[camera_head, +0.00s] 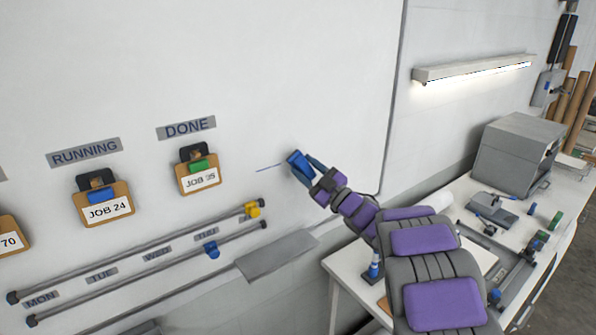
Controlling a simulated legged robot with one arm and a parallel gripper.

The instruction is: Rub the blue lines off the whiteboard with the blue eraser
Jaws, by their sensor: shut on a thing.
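The whiteboard (310,60) fills the upper left of the view. My gripper (313,168) is at its lower right area, shut on the blue eraser (299,162). The eraser is at the board face; I cannot tell whether it touches it. A short, thin blue line (270,168) shows on the board just left of the eraser. Any marks behind the eraser and gripper are hidden.
Left of the eraser hang job cards on clips, JOB 35 (201,180) and JOB 24 (108,210). Below run two rails with a yellow slider (253,209) and a blue slider (212,250). A grey tray (277,257) sits beneath. A cluttered bench (350,262) stands right.

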